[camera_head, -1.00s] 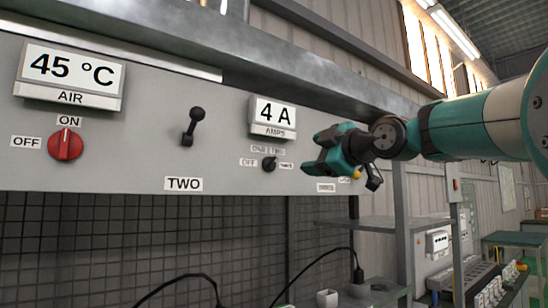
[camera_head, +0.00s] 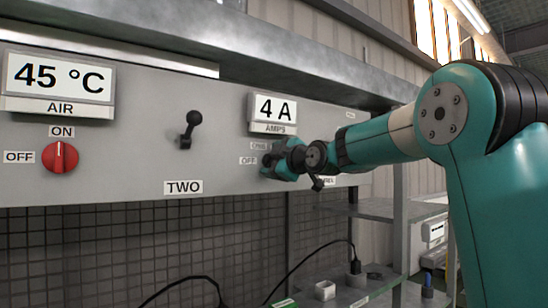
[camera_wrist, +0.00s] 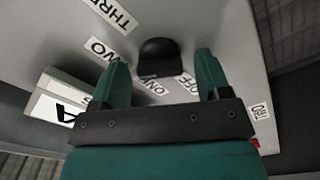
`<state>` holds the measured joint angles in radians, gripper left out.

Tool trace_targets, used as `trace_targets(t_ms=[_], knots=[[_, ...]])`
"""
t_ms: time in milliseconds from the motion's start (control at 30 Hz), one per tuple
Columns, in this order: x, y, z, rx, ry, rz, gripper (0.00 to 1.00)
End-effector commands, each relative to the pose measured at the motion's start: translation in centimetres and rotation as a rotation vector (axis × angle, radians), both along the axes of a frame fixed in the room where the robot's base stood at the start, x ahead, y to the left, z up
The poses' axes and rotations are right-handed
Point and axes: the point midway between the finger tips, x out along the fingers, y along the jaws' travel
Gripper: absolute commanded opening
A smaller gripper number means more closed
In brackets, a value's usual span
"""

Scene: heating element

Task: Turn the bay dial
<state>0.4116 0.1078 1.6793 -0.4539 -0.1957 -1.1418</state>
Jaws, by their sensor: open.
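The black dial (camera_wrist: 158,56) is on the grey panel, with small labels around it that look like OFF (camera_wrist: 188,82), ONE, TWO (camera_wrist: 106,52) and THREE (camera_wrist: 112,14). In the wrist view it shows between and just beyond the two teal fingertips of my gripper (camera_wrist: 160,68). My gripper is open, with a gap on both sides of the dial. I cannot tell how deep the fingers reach around it. In the head view my gripper (camera_head: 270,162) is at the panel under the AMPS display (camera_head: 273,112), which reads 4 A, and it hides the dial.
A red OFF/ON dial (camera_head: 60,158), a black lever (camera_head: 189,128) above the TWO label (camera_head: 183,187), and an AIR display (camera_head: 60,80) reading 45 °C are to the left. A metal ledge (camera_head: 300,60) runs above the panel. A grey shelf (camera_head: 385,208) stands below right.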

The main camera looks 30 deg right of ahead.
Motion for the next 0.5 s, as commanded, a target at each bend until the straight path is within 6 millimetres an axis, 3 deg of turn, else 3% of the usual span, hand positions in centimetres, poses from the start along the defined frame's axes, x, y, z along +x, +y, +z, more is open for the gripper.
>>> trace_targets(t_ms=[167, 367, 500], knots=[[-0.01, 0.01, -0.04, 0.000, 0.000, 0.000, 0.68], [-0.02, 0.02, -0.03, 0.001, 0.001, 0.001, 0.22], [-0.03, 0.02, -0.05, 0.002, 0.001, 0.001, 0.21]])
